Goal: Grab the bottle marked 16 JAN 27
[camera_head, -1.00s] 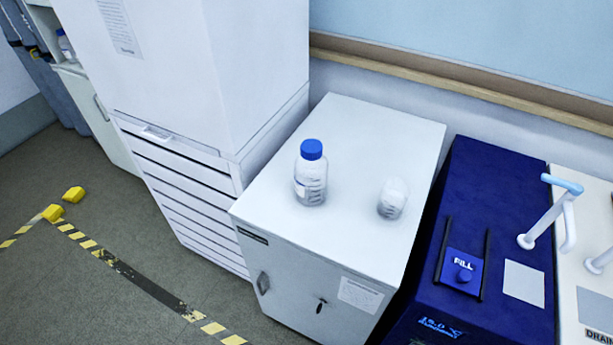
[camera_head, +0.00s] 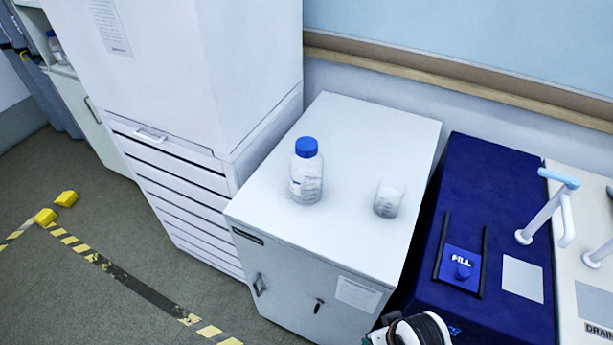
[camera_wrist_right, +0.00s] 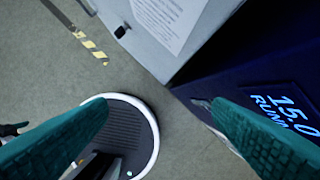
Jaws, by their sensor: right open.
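A clear bottle with a blue cap (camera_head: 306,182) stands upright on top of the white cabinet (camera_head: 350,130). It has a label on its side, but I cannot read any date. A second, whitish vessel without a blue cap (camera_head: 389,197) stands to its right on the same top. My right gripper (camera_wrist_right: 160,105) shows in the right wrist view as two teal fingers, wide apart with nothing between them. It is low, beside the cabinet front and the blue unit, away from the bottles. My left gripper is not seen.
A blue unit (camera_head: 500,190) with a FILL panel stands right of the cabinet, beside a white unit with a tap (camera_head: 545,215). A tall white drawer stack (camera_head: 180,165) stands to the left. The cabinet top around the vessels is clear.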

